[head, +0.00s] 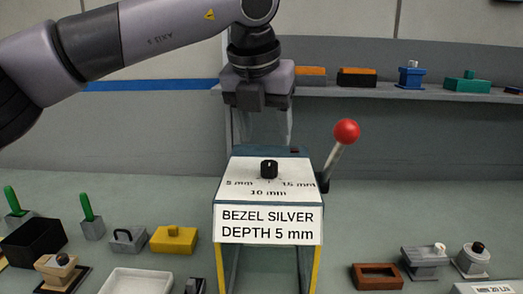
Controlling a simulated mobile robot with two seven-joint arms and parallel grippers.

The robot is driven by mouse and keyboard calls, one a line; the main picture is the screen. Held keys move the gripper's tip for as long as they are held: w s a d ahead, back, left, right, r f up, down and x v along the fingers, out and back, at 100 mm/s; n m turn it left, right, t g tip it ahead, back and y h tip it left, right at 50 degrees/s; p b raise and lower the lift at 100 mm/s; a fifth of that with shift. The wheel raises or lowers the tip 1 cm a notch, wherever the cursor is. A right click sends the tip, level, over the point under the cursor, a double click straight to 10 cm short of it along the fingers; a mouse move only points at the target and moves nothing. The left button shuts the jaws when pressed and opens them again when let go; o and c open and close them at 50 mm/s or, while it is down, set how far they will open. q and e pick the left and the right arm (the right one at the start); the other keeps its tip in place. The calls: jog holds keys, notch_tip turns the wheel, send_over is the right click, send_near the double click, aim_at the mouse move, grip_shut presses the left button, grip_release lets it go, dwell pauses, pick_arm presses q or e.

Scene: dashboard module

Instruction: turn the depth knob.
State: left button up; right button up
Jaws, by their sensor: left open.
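The depth knob (269,169) is a small black knob on the sloped white top of a machine (285,190). Around it are the marks 5 mm, 10 mm and 15 mm. A sign (268,224) on the front reads BEZEL SILVER DEPTH 5 mm. A lever with a red ball (346,131) rises at the machine's right side. My left gripper (264,132) points down above and behind the knob, apart from it. Its fingers look pale and see-through, spread apart with nothing between them. Which mark the knob points at is too small to tell. My right gripper is not in view.
Left of the machine are green-handled tools (90,217), a black bin (33,240), a yellow block (174,239) and a white tray (137,281). Right are a brown frame (377,277) and grey fixtures (425,258). A shelf (400,92) runs behind.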

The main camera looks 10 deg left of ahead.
aim_at(270, 162)
pick_arm(q)
jog(key=shift+p+x, duration=0.6)
jog(key=shift+x, duration=2.95)
jog(key=c, duration=1.1)
